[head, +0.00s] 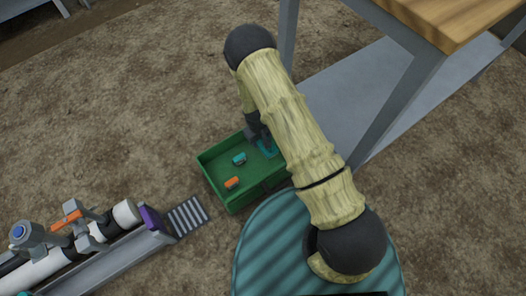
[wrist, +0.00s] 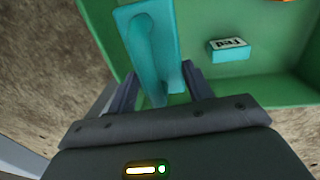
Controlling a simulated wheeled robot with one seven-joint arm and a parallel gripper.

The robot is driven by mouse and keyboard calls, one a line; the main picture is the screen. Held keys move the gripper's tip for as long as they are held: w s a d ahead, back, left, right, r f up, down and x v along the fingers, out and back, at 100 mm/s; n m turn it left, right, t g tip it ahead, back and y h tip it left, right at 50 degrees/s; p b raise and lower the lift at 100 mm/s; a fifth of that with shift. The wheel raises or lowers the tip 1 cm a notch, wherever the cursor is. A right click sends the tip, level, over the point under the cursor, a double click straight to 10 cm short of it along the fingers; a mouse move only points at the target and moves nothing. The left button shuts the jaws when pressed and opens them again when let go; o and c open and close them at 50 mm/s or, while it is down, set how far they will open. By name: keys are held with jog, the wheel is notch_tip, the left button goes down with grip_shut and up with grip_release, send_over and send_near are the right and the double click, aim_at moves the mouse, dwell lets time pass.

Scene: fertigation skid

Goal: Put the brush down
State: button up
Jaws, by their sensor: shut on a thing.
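My gripper (head: 262,141) reaches down into the far right part of a green crate (head: 221,195), partly hidden by my arm. In the wrist view my gripper (wrist: 158,92) is shut on a teal brush (wrist: 150,40), with its fingers on either side of the handle. A little of the teal brush also shows in the head view (head: 268,150). The brush is over or in the crate, and I cannot tell whether it touches the crate floor. The green crate fills much of the wrist view too (wrist: 285,92).
A small teal block with a white label (wrist: 230,51) and an orange item (head: 232,183) lie in the crate. A pipe assembly with an orange handle (head: 66,221) is at lower left, beside a grating (head: 187,216). A wood-topped table (head: 465,14) stands at upper right. Bare soil lies left of the crate.

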aim_at(261, 140)
jog(key=shift+f+b, duration=0.7)
jog(key=shift+f, duration=1.1)
jog(key=shift+f+b, duration=1.25)
jog(key=shift+f, duration=0.6)
jog(key=shift+f, duration=0.15)
jog(key=o, duration=1.3)
jog(key=r+p, duration=0.2)
jog(key=r, duration=0.2)
jog(key=r+p, duration=0.3)
jog(key=r, duration=0.1)
jog(key=a+r+p, duration=0.1)
jog(key=r+p, duration=0.2)
jog(key=r, duration=0.1)
jog(key=shift+s+r, duration=0.1)
jog(key=shift+s, duration=0.3)
